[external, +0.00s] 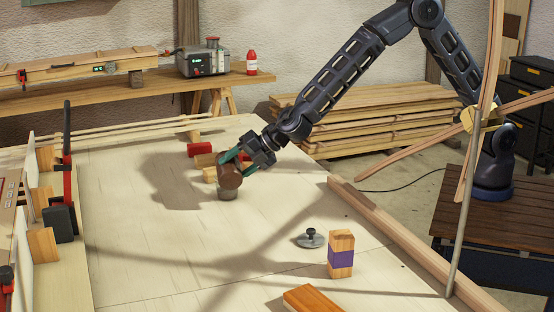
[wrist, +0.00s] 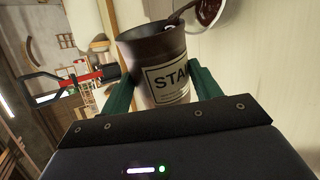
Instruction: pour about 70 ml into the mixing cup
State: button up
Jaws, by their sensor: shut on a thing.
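My gripper (external: 236,164) has green fingers and is shut on a brown can (external: 229,178), held tilted, mouth down, low over the worktop. In the wrist view the can (wrist: 158,68) has a pale label reading "STA", the rest cut off, and sits between the green fingers (wrist: 162,92). A small greyish cup (external: 227,194) stands on the worktop right under the can. In the wrist view the cup (wrist: 208,14) has a pale rim and dark red-brown inside. A dark strand runs from the can's mouth towards the cup. The liquid's level and amount cannot be read.
A red thing (external: 200,149) and wooden blocks (external: 206,160) lie just behind the can. A grey knobbed disc (external: 310,238), a purple-banded block (external: 341,257) and an orange-brown block (external: 313,299) are at the front right. Clamps (external: 67,180) line the left. The worktop's middle (external: 170,240) is clear.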

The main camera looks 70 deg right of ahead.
aim_at(238, 185)
jog(key=shift+s+a+f, duration=0.25)
jog(key=shift+s+a, duration=0.05)
jog(key=shift+a, duration=0.1)
jog(key=shift+s+a+f+n+t+h, duration=0.15)
jog(key=shift+a+f+n+t+h, duration=0.05)
jog(key=shift+f+n+t+h, duration=0.95)
jog(key=shift+r+n+t+h, duration=0.25)
jog(key=shift+r+h, duration=0.05)
jog(key=shift+h, duration=0.05)
